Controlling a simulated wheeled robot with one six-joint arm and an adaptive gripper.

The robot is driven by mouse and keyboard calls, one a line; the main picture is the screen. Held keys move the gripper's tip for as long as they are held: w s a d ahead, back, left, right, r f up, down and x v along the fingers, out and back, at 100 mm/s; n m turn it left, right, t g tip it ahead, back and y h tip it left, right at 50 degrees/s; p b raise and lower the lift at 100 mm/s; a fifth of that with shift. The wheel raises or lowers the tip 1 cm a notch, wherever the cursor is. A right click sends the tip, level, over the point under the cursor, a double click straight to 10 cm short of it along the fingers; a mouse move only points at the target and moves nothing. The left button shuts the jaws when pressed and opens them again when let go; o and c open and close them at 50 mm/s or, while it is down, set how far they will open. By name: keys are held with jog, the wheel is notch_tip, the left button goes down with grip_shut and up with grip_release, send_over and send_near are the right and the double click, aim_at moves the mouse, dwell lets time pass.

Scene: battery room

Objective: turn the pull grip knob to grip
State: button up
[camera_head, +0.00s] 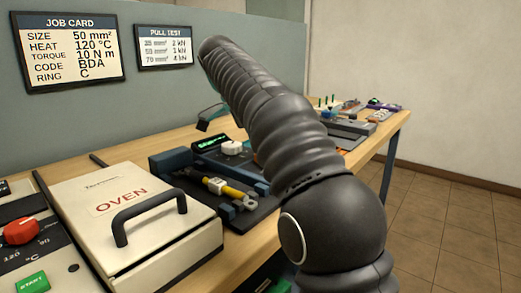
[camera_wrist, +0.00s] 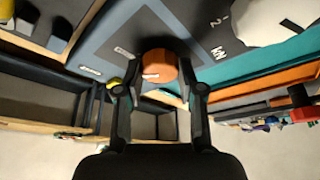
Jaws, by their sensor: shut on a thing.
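The pull grip knob (camera_wrist: 158,66) is a round orange knob on a grey panel (camera_wrist: 135,25) in the wrist view. It has a short pale mark on its face. My gripper (camera_wrist: 160,88) is shut on it, one finger on each side. Two small pale labels sit on the panel to the left of the knob, too blurred to read. In the head view the pull tester (camera_head: 177,165) with a green display stands on the bench, a yellow-sleeved cable (camera_head: 232,192) lying in it. My arm hides the gripper and the orange knob there.
A white knob (camera_wrist: 268,22) stands on the panel beside a kN scale; it also shows in the head view (camera_head: 232,147). A cream oven (camera_head: 150,200) with a black handle stands at left. A job card (camera_head: 70,50) and pull test card (camera_head: 165,47) hang behind.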

jog(key=shift+m, duration=0.5)
jog(key=o, duration=1.1)
jog(key=shift+o, duration=0.2)
jog(key=shift+g, duration=0.3)
